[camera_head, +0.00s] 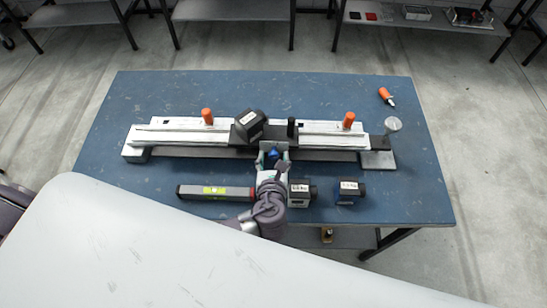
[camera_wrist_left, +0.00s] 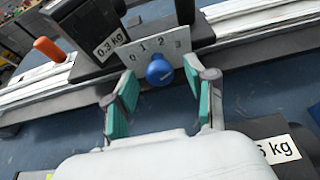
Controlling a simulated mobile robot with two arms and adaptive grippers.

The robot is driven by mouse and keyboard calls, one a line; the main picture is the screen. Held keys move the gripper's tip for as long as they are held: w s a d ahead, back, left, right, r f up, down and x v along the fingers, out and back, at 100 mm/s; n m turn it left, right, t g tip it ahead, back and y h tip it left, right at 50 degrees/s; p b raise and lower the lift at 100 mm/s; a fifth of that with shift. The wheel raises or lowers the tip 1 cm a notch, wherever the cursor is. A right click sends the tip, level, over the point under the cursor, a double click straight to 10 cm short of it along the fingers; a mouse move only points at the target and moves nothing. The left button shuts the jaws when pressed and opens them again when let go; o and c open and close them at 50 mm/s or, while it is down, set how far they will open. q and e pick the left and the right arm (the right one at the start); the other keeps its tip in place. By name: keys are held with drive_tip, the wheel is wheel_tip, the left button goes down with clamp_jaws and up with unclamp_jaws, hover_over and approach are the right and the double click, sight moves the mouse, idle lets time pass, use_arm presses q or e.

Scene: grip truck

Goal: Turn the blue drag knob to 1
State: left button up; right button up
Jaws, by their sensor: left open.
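The blue drag knob (camera_wrist_left: 159,70) is a round knob on the front of the carriage, below a light plate (camera_wrist_left: 150,48) marked 0, 1, 2 and 3. A faint line on the knob is too small to read for its setting. In the head view the knob (camera_head: 272,153) sits at the middle of the track's front side. My left gripper (camera_wrist_left: 163,98) is open, with a green-padded finger on each side of the knob; it also shows in the head view (camera_head: 273,152). I cannot tell whether either pad touches the knob. My right gripper does not show.
A black 0.3 kg block (camera_head: 249,124) sits on the carriage of the long track (camera_head: 180,136). Two more dark weights (camera_head: 300,193) (camera_head: 348,191) and a spirit level (camera_head: 215,192) lie along the front. An orange-handled tool (camera_head: 386,96) lies at back right.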

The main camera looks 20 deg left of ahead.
use_arm(q)
drive_tip(key=c, duration=0.4)
clamp_jaws()
